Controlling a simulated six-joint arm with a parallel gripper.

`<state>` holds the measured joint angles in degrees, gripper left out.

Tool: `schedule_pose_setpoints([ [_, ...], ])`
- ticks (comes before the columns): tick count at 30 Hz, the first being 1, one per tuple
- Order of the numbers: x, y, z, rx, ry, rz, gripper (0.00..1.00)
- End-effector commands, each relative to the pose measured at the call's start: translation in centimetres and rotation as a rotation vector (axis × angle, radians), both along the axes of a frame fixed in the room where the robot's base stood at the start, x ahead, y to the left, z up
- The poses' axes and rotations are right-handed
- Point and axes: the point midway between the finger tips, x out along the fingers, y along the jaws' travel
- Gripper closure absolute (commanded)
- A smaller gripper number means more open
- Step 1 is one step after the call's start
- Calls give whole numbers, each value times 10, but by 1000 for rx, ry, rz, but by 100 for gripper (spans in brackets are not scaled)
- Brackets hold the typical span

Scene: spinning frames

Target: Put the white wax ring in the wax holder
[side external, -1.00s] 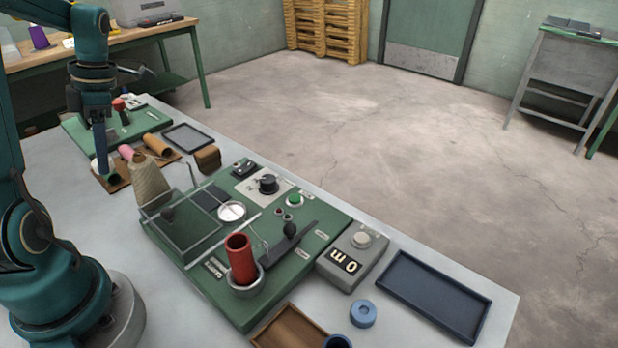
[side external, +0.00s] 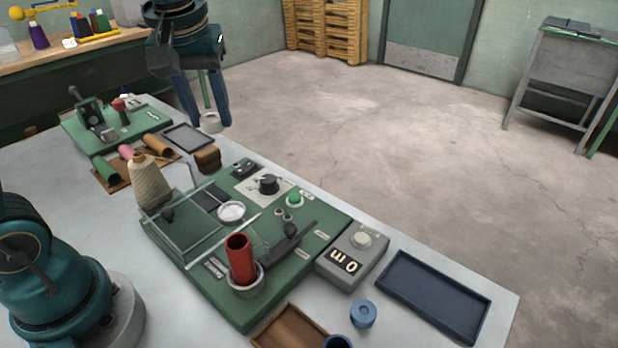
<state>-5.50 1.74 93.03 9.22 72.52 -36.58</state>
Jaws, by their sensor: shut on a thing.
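The white wax ring (side external: 210,123) is held between the fingertips of my gripper (side external: 207,119). My gripper points down and is shut on the ring, raised above the far edge of the table, beyond the dark grey tray. A green spinning-frame base (side external: 205,285) lies in the middle of the table. On it are a round white dish (side external: 231,211), small posts (side external: 283,213) and a dark lever (side external: 285,248). I cannot tell for sure which of these is the wax holder. My gripper is behind and left of them, well apart.
A brown board (side external: 110,185) holds coloured tubes. Wire rods cross the base's left part.

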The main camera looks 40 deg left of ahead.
Motion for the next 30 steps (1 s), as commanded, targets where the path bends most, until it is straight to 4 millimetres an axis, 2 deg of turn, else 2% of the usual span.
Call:
schedule_pose_setpoints([
  [3,2,-11,6,0,-4,-221,100],
  [9,4,-17,10,0,0,-505,100],
  [13,5,-18,10,0,-1,-623,100],
  [20,6,-19,10,11,-3,-733,100],
  [23,4,-21,4,13,4,-799,100],
  [26,-4,-9,-4,11,9,-824,100],
  [30,-21,16,-16,5,10,-796,100],
])
